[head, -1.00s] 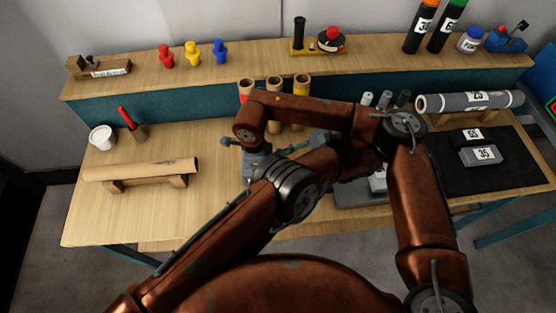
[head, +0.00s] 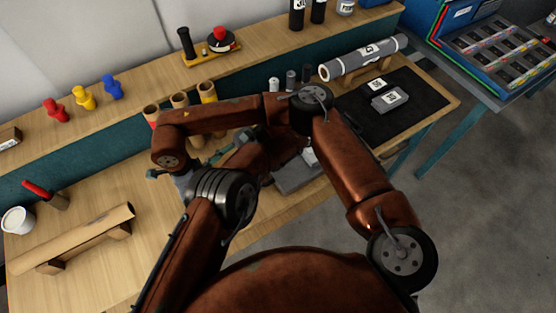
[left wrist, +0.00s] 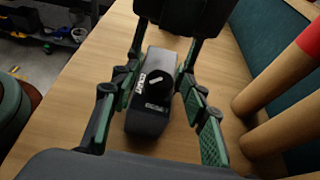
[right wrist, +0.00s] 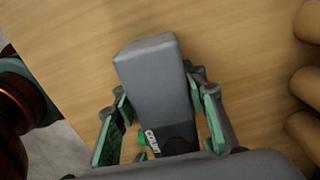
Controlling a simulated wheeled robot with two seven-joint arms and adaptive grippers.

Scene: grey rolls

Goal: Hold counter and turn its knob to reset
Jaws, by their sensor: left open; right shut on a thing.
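The counter is a grey block with a white label; it shows in the left wrist view (left wrist: 150,118) and the right wrist view (right wrist: 152,75). Its round black knob (left wrist: 193,84) has a white mark and faces my left wrist camera. My right gripper (right wrist: 158,98) is shut on the counter's sides. My left gripper (left wrist: 155,95) is open, its green-padded fingers spread on either side of the counter and knob, apart from the knob as far as I can see. In the head view my arms hide most of the counter and both grippers.
Cardboard tubes (head: 180,100) stand close behind the work area. A cardboard roll on a stand (head: 75,238) lies front left. A grey roll (head: 364,58) and a black mat (head: 425,100) are at the right. Bare table lies between the front-left roll and my arms.

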